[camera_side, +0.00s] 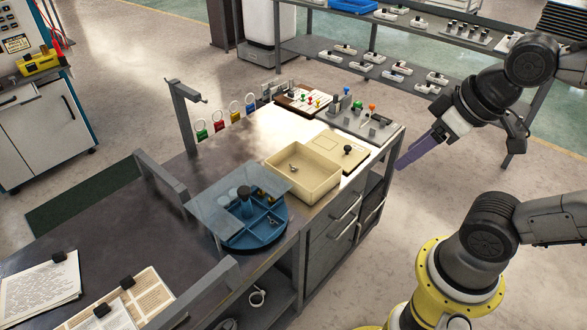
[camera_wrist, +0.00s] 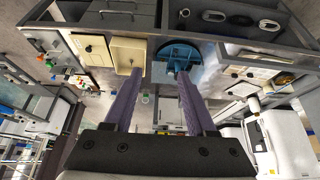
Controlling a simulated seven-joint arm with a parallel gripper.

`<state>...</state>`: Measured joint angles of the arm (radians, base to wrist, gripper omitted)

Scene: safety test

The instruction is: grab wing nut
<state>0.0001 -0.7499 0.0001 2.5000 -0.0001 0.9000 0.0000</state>
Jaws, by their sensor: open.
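A small metal piece that looks like a wing nut (camera_side: 293,169) lies in the open cream tray (camera_side: 311,193) on the workbench. Another small metal piece (camera_side: 272,221) lies in a compartment of the round blue divided tray (camera_side: 254,242); its exact shape is too small to tell. My gripper (camera_side: 399,169) has purple fingers and is open and empty, off the right side of the bench and apart from both trays. In the wrist view, the fingers (camera_wrist: 157,74) spread apart, with the cream tray (camera_wrist: 115,64) and blue tray (camera_wrist: 162,57) beyond their tips.
A clear panel (camera_side: 215,205) covers part of the blue tray. A cream lid with a black knob (camera_side: 338,144) lies behind the cream tray. Coloured padlocks (camera_side: 236,116) hang on a rack, and control boxes (camera_side: 365,121) stand at the bench's far end. Grey posts (camera_side: 160,178) rise from the bench.

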